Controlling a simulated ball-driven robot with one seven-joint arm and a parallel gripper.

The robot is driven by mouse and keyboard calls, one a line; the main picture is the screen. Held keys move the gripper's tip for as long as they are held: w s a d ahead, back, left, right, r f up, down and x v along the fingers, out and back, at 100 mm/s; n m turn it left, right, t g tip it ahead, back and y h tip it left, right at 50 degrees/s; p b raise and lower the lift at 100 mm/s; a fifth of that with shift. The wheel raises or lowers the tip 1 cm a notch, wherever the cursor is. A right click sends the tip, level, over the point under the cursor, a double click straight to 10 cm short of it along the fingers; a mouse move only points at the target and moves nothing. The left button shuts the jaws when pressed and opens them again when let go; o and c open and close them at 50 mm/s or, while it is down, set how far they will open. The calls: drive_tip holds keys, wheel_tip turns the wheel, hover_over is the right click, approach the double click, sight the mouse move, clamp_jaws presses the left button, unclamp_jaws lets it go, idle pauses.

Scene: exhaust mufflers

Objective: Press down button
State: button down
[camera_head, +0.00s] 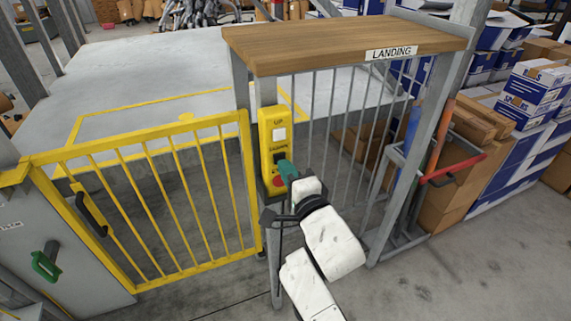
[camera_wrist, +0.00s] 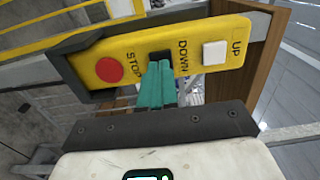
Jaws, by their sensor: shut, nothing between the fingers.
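A yellow control box (camera_head: 266,128) is mounted on the post under the wooden landing shelf. It has a white UP button (camera_head: 279,134), a black DOWN button and a red STOP button (camera_head: 278,181). In the wrist view the black DOWN button (camera_wrist: 160,56) lies between the red STOP button (camera_wrist: 109,70) and the white UP button (camera_wrist: 214,53). My gripper (camera_wrist: 157,66) has green fingers, shut and empty. Its tips are at the DOWN button and cover part of it; I cannot tell whether the button is pressed in. In the head view my gripper (camera_head: 285,164) hides most of that button.
A yellow barred gate (camera_head: 160,190) stands left of the box. The wooden shelf (camera_head: 345,40) with a LANDING sign overhangs it. Grey railings stand to the right, with a red-handled cart (camera_head: 450,172) and boxes beyond. Bare floor shows at the lower right.

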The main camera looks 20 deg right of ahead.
drive_tip(key=shift+w, duration=0.5)
